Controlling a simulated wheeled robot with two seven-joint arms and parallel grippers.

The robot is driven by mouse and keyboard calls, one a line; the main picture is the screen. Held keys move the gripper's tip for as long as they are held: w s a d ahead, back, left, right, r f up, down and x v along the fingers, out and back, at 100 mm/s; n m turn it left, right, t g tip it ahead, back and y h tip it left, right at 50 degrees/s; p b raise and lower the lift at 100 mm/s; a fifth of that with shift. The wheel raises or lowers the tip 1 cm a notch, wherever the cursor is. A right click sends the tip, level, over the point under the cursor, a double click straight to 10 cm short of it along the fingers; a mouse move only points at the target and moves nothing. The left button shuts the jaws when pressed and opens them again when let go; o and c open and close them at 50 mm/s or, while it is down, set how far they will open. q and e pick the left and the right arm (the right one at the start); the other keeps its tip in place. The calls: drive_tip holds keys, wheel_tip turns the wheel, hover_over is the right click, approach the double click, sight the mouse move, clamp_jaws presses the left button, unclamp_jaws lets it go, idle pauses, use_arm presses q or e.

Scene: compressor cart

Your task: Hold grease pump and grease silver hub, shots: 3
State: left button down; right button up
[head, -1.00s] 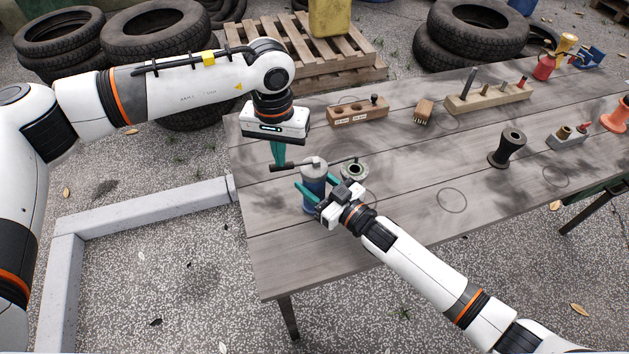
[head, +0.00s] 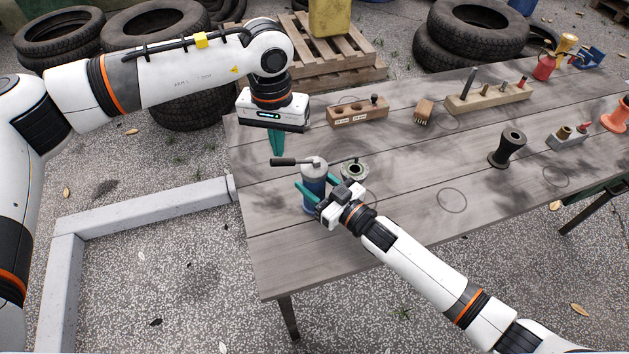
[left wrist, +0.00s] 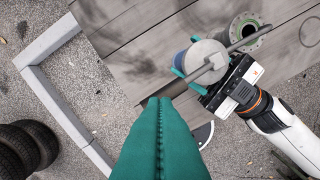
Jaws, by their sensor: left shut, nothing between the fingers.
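The grease pump (head: 313,190) is a blue cylinder with a grey top, standing upright near the table's left end. My right gripper (head: 311,186) is shut around its body. The pump's lever (head: 290,162) has a dark grip and points left, roughly level. My left gripper (head: 277,155) is shut and empty, fingers pointing down, at the lever's grip; contact cannot be told. In the left wrist view its green fingers (left wrist: 160,104) end beside the grip, with the pump (left wrist: 204,60) beyond. The silver hub (head: 355,169), a round flange with a central hole, sits just right of the pump.
On the wooden table (head: 400,200) stand a labelled wooden block (head: 357,111), a brush (head: 424,111), a long wooden rack (head: 490,98) and a black spool-shaped part (head: 508,148). The table's front middle is bare. Tires and a pallet lie behind.

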sight(280, 159)
use_arm(q)
drive_tip(key=shift+f, duration=0.1)
drive_tip(key=shift+f, duration=2.05)
drive_tip(key=shift+r, duration=2.2)
drive_tip(key=shift+r, duration=0.15)
drive_tip(key=shift+r, duration=2.35)
